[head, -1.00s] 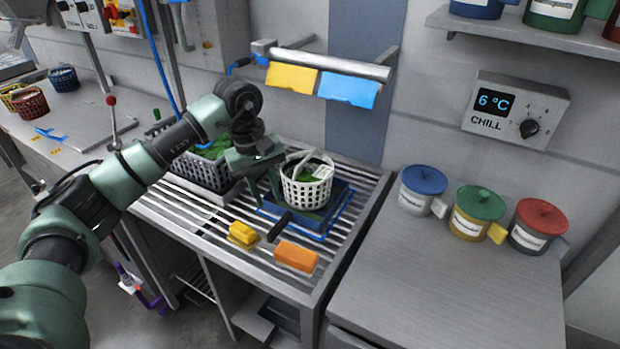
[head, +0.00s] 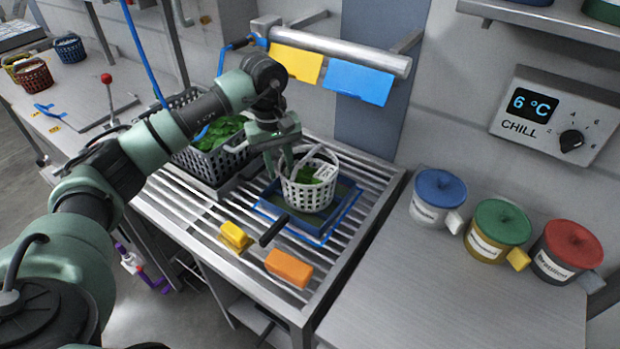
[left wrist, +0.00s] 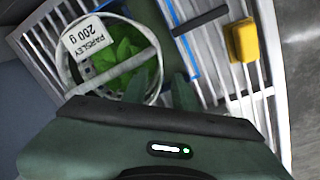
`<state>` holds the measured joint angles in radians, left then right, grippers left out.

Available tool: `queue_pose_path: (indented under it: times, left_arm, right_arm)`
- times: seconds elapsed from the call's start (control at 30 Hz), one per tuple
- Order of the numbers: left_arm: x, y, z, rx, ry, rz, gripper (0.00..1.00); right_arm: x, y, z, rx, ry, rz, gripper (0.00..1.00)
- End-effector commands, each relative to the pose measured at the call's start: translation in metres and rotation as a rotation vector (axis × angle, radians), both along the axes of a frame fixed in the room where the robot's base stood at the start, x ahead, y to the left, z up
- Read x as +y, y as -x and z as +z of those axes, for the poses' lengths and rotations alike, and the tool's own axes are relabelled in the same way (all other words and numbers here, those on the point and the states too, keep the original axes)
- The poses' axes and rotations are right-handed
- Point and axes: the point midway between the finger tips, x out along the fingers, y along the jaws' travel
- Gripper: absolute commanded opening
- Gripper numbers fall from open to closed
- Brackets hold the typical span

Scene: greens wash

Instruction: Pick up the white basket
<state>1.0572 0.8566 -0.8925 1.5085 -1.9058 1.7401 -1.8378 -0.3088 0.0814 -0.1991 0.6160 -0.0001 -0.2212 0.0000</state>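The white basket (head: 308,195) stands upright over a blue-edged tray (head: 327,238) on the slatted metal rack. It holds green leaves and has a handle across its top. A label reading "PARSLEY 200 g" (left wrist: 88,38) shows in the left wrist view beside the handle (left wrist: 115,72). My left gripper (head: 281,168) is at the basket's left, close to the rim. My right gripper is not in view.
A dark crate of greens (head: 212,160) stands left of the basket. A yellow block (head: 234,236), a dark bar (head: 273,230) and an orange block (head: 288,268) are in front. Lidded mugs (head: 497,228) stand right. A rail with cloths (head: 358,82) hangs behind.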

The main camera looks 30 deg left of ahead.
Motion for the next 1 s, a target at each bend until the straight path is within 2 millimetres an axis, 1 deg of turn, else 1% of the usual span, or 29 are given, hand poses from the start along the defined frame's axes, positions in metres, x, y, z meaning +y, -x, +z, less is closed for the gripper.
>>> queue_pose_path:
  times: [0.2,0.3,0.43,0.57,0.67,0.7,1.0]
  left_arm:
    - [-0.002,-0.001,-0.033,0.004,0.0,0.0,0.28]
    - [-0.003,-0.002,-0.043,0.002,0.001,-0.001,0.28]
    - [-0.003,-0.002,-0.046,0.0,0.0,-0.001,0.28]
    - [-0.003,-0.003,-0.046,-0.001,0.001,-0.001,0.28]
    - [-0.003,-0.003,-0.046,-0.001,0.001,-0.001,0.03]
    - [-0.003,-0.003,-0.046,0.0,0.0,-0.001,0.0]
    - [-0.003,-0.003,-0.046,-0.001,0.001,-0.001,0.0]
  right_arm:
    - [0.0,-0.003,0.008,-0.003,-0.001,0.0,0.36]
    - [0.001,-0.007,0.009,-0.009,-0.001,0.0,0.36]
    - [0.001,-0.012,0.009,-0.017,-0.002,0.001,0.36]
    - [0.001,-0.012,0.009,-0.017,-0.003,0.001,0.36]
    - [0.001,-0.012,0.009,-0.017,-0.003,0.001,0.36]
    - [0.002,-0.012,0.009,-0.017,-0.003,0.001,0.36]
    - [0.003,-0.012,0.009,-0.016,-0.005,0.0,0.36]
